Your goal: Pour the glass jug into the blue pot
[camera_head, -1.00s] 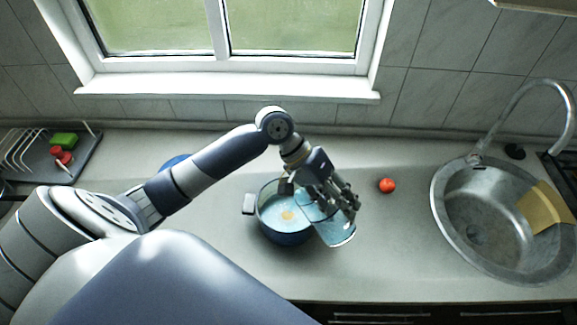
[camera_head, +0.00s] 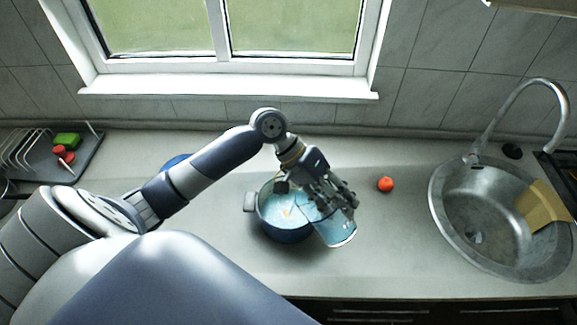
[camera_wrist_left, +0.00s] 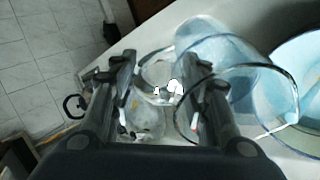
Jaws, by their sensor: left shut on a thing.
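The blue pot (camera_head: 283,236) stands on the counter, with a pale blue inside and a small pale yellowish patch in it. My left gripper (camera_head: 328,194) is above the pot's right side, shut on the glass jug (camera_head: 338,231). The clear, bluish jug is tilted, with one end over the pot's right rim. In the left wrist view the jug (camera_wrist_left: 222,62) lies beside my gripper fingers (camera_wrist_left: 165,100), its rim toward the pot (camera_wrist_left: 302,58). I cannot tell whether liquid is flowing. My right gripper is not in view.
A red tomato-like fruit (camera_head: 385,184) lies right of the jug. A round sink (camera_head: 440,225) with a yellow cloth (camera_head: 541,207) is farther right. A dish rack (camera_head: 85,160) stands at the far left. A blue item (camera_head: 174,161) is partly hidden behind my arm.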

